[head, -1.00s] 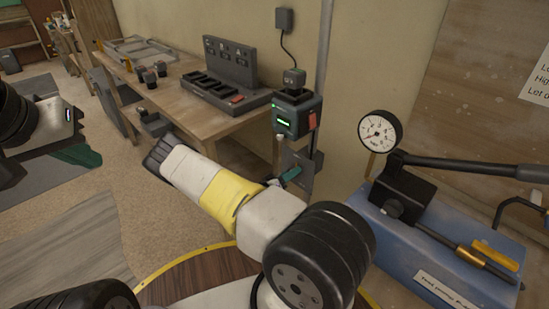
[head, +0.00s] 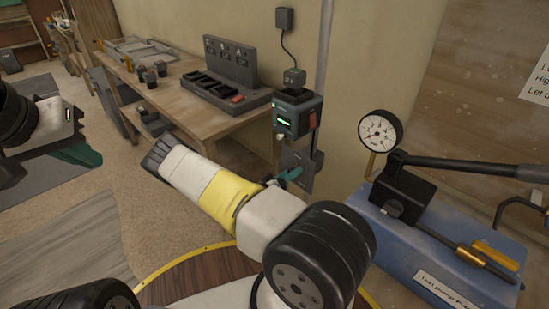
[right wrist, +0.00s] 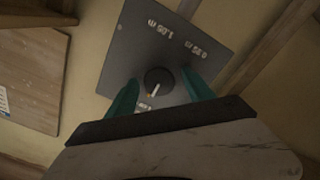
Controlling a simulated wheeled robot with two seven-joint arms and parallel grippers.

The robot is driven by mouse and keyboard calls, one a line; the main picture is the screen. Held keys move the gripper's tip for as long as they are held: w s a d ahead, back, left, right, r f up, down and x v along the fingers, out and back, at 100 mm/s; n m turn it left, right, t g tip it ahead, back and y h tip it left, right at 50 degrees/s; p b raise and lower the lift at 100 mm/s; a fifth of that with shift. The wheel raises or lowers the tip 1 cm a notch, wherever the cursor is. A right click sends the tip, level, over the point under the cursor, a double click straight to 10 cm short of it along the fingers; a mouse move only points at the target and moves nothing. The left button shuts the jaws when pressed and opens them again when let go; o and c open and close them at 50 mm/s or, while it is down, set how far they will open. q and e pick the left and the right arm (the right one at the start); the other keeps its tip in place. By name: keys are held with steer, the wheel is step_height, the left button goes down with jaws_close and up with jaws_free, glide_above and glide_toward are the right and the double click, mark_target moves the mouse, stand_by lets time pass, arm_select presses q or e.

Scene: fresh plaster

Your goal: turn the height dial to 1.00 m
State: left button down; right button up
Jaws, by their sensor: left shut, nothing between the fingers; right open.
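The height dial (right wrist: 158,77) is a round dark knob with a white pointer mark, on a grey plate (right wrist: 140,55) in the right wrist view. The mark points towards the lower label in that view. My right gripper (right wrist: 157,98) is open, with one teal finger on either side of the dial; contact cannot be told. In the head view the right gripper (head: 290,174) is at the plate (head: 303,168), and the dial is hidden. My left gripper (head: 82,156) is shut and empty at far left.
A dark box with a green display (head: 290,117) hangs above the plate. A workbench (head: 190,118) with trays stands behind to the left. A blue pump unit (head: 430,240) with a gauge (head: 380,131) and lever stands at the right.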

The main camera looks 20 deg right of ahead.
steer(key=v, duration=0.7)
steer(key=shift+a, duration=0.15)
steer(key=s+a+r+n+y, duration=0.2)
steer(key=s+a+r+y, duration=0.2)
steer(key=r, duration=1)
steer(key=s+a+r+n+y, duration=0.2)
steer(key=s+a+r+y, duration=0.3)
steer(key=s+r+y, duration=0.3)
steer(key=s+a+r+n+y, duration=0.1)
steer(key=s+a+r+y, duration=0.4)
steer(key=s+r, duration=0.6)
steer(key=shift+s+a+r+n+g+y, duration=0.3)
steer(key=shift+r+y, duration=0.6)
steer(key=shift+r, duration=3.9)
steer(key=shift+w+d, duration=0.1)
steer(key=shift+w, duration=0.05)
